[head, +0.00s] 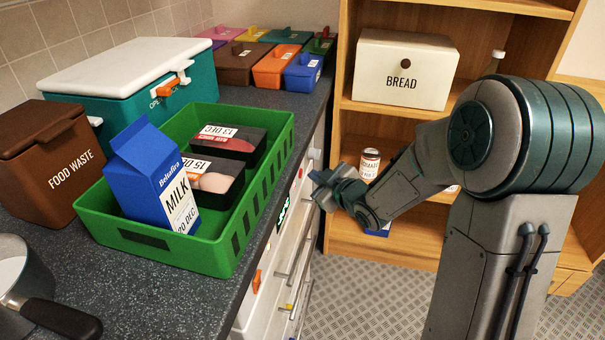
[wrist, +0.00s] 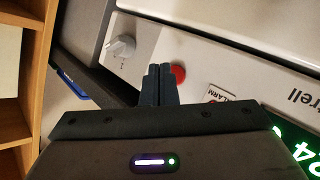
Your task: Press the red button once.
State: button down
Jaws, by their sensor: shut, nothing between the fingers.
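The red button (wrist: 179,74) is round and sits on a pale appliance front panel (wrist: 200,60), between a white knob and an ALARM label. In the wrist view my gripper (wrist: 158,70) is shut and empty. Its fingertips lie just left of the button and hide its left edge. I cannot tell whether they touch the button or the panel. In the head view my gripper (head: 316,183) is in front of the counter's front face. The button shows there only as a small red spot (head: 300,173).
The white knob (wrist: 121,47) and the ALARM label (wrist: 221,92) flank the button; a green lit display (wrist: 294,150) is at the lower right. On the counter stands a green crate (head: 270,175) with a milk carton (head: 150,178) and packs. A wooden shelf (head: 385,128) stands behind my arm.

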jog(key=shift+w+a+b, duration=0.1)
jog(key=shift+a+b, duration=0.2)
jog(key=shift+a, duration=0.1)
jog(key=shift+a, duration=0.35)
dwell(0.5)
dwell(0.3)
jog(key=shift+d, duration=0.75)
jog(key=shift+d, duration=0.1)
jog(key=shift+s+d+p, duration=0.2)
jog(key=shift+d, duration=0.6)
jog(key=shift+s+d+p, duration=0.2)
jog(key=shift+d, duration=0.55)
jog(key=shift+s+d+p, duration=0.2)
jog(key=shift+d, duration=0.6)
